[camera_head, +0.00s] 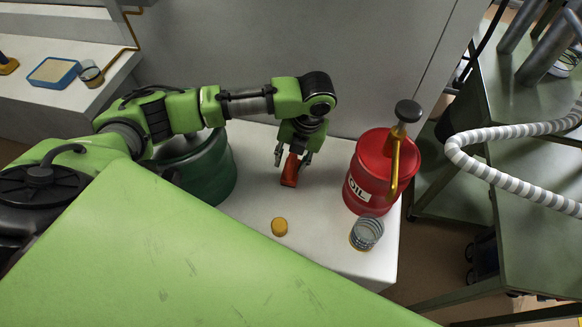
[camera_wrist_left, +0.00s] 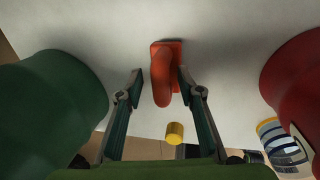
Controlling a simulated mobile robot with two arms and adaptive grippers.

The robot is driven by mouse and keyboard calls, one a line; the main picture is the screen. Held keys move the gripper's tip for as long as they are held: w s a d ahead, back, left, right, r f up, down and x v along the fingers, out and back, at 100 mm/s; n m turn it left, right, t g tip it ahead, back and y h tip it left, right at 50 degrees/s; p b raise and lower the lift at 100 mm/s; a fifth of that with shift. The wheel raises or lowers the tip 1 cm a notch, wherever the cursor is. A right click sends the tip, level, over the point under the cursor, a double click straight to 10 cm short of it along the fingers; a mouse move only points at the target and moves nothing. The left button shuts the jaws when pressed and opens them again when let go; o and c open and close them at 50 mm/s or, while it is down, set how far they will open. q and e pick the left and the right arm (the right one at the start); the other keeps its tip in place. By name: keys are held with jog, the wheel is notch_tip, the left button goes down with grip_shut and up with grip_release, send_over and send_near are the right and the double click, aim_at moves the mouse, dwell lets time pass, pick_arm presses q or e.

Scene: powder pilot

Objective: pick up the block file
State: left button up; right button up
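The block file (camera_head: 290,170) is a small red-orange piece with a curved handle on a flat base, on the white bench top. It also shows in the left wrist view (camera_wrist_left: 163,75). My left gripper (camera_head: 293,157) points down over it with its fingers apart. In the left wrist view the gripper (camera_wrist_left: 159,80) has one finger on each side of the handle. A gap shows at the left finger; the right finger is very close, and I cannot tell if it touches. My right gripper is not in view.
A dark green drum (camera_head: 205,172) stands left of the file and a red oil can (camera_head: 372,170) right. A yellow cap (camera_head: 279,226) and a clear jar (camera_head: 366,232) lie nearer the front. A wall is close behind. A green table (camera_head: 530,160) with a striped hose stands at right.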

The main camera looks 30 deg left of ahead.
pick_arm(q)
grip_shut()
notch_tip(320, 180, up, 10)
jog(key=shift+r, duration=0.1)
dwell(0.5)
jog(key=c, duration=0.9)
grip_release()
grip_shut()
